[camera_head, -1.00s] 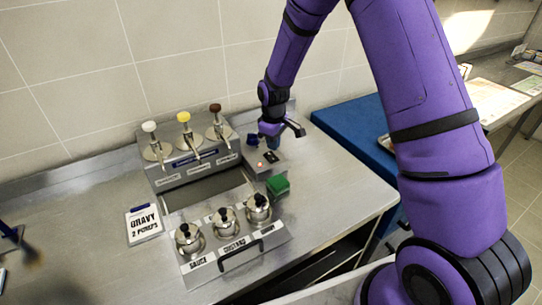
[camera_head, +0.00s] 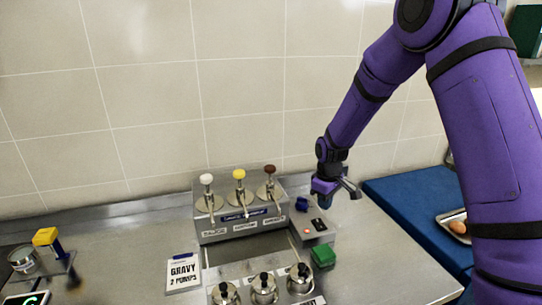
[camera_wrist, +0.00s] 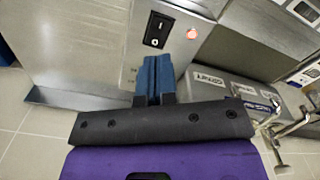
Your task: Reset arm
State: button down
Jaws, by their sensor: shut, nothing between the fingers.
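My purple arm reaches down from the upper right in the head view. My gripper (camera_head: 325,200) hangs over the switch box (camera_head: 310,232) to the right of the pump dispenser. In the wrist view my gripper (camera_wrist: 154,75) shows its blue fingers together with nothing between them. Just beyond the fingertips the metal box (camera_wrist: 135,45) carries a black rocker switch (camera_wrist: 158,29) and a lit red lamp (camera_wrist: 192,33). Whether the fingers touch the box I cannot tell.
The dispenser (camera_head: 245,232) has white, yellow and brown-topped pumps. Lidded pots (camera_head: 263,288) stand in front, a green block (camera_head: 323,256) beside them. A gravy card (camera_head: 183,272) lies left. A blue surface (camera_head: 400,205) is at right. The tiled wall is close behind.

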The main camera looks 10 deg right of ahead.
jog(key=s+d+r+m+t, duration=0.1)
jog(key=s+d+r+m, duration=0.1)
jog(key=s+r, duration=0.7)
jog(key=s+d+r+m+t, duration=0.2)
jog(key=s+r, duration=0.2)
jog(key=r, duration=1)
jog(key=s+d+r+m+t, duration=0.1)
jog(key=s+r+m, duration=0.1)
jog(key=s, duration=0.9)
jog(key=s+d+r+m+t, duration=0.1)
jog(key=s+r, duration=0.4)
jog(key=s, duration=0.6)
jog(key=shift+d+m, duration=0.4)
jog(key=shift+m, duration=0.2)
jog(key=shift+w, duration=0.1)
